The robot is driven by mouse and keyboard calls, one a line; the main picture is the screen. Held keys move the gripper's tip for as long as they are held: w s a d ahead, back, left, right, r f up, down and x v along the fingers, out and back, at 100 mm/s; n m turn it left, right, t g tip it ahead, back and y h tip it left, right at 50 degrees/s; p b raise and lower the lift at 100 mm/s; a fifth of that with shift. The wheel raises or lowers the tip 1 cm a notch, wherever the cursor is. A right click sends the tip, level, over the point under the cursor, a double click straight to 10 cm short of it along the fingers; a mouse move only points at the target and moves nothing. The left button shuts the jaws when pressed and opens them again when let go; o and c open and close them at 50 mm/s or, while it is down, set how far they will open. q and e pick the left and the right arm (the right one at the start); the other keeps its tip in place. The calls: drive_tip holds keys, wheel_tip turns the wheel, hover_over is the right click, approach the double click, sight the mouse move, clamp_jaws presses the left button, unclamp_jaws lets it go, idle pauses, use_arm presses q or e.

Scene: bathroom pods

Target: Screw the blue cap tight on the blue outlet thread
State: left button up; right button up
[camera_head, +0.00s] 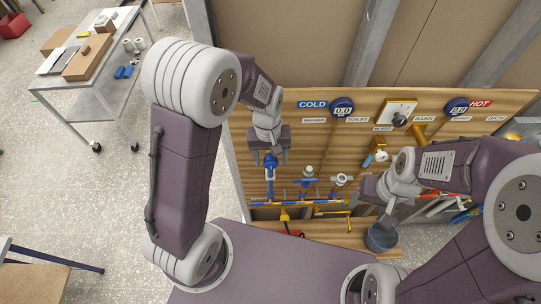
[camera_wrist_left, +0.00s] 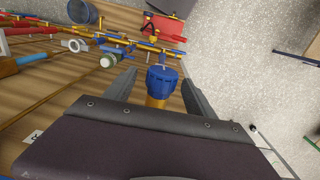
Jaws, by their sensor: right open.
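The blue cap (camera_wrist_left: 162,80) sits on the end of a pipe outlet, with a yellow-orange collar (camera_wrist_left: 157,102) showing beside it in the left wrist view. The blue thread is hidden; I cannot tell how tight the cap is. The cap also shows in the head view (camera_head: 270,160), at the left of the wooden board. My left gripper (camera_head: 271,156) is open, its fingers on either side of the cap with gaps between. My right gripper (camera_head: 386,208) is open and empty, low at the board's right side.
The wooden board (camera_head: 350,106) carries COLD and HOT signs, gauges and several pipes and valves. A blue bucket (camera_head: 381,237) stands below my right gripper. Other blue fittings (camera_head: 307,183) are right of the cap. A table (camera_head: 125,50) with boxes stands at far left.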

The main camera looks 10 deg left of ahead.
sight(269, 158)
use_arm(q)
drive_tip(key=shift+r, duration=0.15)
drive_tip(key=r+b, duration=0.1)
drive_tip(key=r, duration=0.3)
drive_tip(key=r+b, duration=0.2)
drive_tip(key=r, duration=0.2)
drive_tip(key=shift+s+a, duration=0.1)
drive_tip(key=shift+a, duration=0.1)
drive_tip(key=shift+r, duration=0.35)
